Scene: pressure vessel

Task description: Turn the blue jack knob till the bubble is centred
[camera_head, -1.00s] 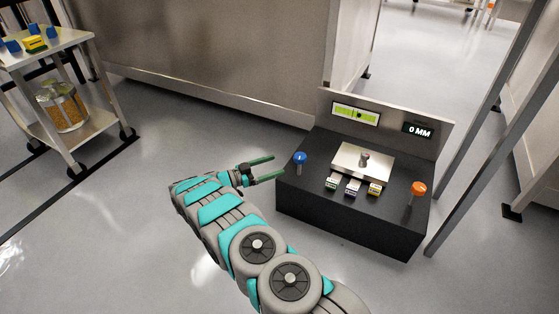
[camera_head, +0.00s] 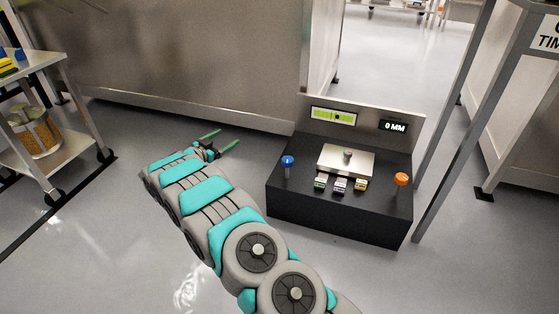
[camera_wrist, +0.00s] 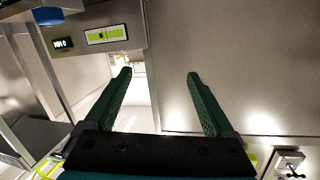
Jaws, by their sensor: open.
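The blue jack knob (camera_head: 288,161) stands on a short stem at the left of the black console (camera_head: 320,212). A blue shape, probably this knob, shows at the top left of the wrist view (camera_wrist: 48,16). The green bubble level (camera_head: 333,116) is on the console's back panel and also shows in the wrist view (camera_wrist: 106,35). Its dark mark sits near the middle, but is too small to judge exactly. My gripper (camera_head: 228,137) is open and empty, left of and apart from the blue knob. Its two green fingers (camera_wrist: 157,75) are spread in the wrist view.
The console also carries an orange knob (camera_head: 401,179), a metal plate (camera_head: 346,161), several small labelled blocks and a "0 MM" display (camera_head: 394,126). A large steel wall (camera_head: 190,60) stands behind my gripper. A cart (camera_head: 75,150) is at left, metal posts at right.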

